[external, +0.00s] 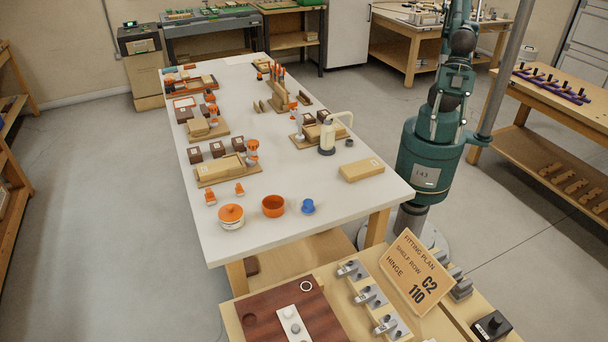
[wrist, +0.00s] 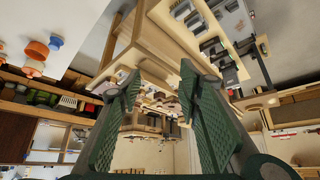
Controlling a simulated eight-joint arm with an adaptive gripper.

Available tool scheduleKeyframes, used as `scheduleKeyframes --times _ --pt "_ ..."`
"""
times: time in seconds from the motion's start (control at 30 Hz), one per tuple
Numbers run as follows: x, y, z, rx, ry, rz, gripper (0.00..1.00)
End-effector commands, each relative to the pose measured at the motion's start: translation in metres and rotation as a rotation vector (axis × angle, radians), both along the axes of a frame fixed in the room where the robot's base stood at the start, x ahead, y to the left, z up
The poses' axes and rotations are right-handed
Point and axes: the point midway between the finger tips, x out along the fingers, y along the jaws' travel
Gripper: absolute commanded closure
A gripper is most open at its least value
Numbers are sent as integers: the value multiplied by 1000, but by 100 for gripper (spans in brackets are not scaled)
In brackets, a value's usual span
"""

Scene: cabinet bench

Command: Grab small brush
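I cannot make out a small brush for certain in either view. On the long white table (external: 225,105) in the external view, an orange holder with several upright tools (external: 278,73) stands near the far end; the tools are too small to identify. My gripper (wrist: 160,78) shows in the wrist view with its two green ribbed pads wide apart and nothing held between them. It is up in the air, away from the tabletop. In the external view my arm runs out of the top of the frame and the gripper is not visible.
The white table carries an orange-lidded pot (external: 231,216), an orange bowl (external: 273,206), a blue piece (external: 308,206), a cream jug (external: 327,138), a wooden block (external: 362,170) and several wooden trays. A fitting bench with a sign (external: 416,272) stands in front.

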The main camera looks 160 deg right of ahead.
Motion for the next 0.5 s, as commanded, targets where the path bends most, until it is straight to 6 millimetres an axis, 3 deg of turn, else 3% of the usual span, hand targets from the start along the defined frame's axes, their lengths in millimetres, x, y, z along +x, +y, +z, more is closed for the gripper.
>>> scheduleKeyframes --times 0.27,0.5 --pt "10 -8 7 -18 13 8 65" --pt "34 -29 21 -67 49 35 65"
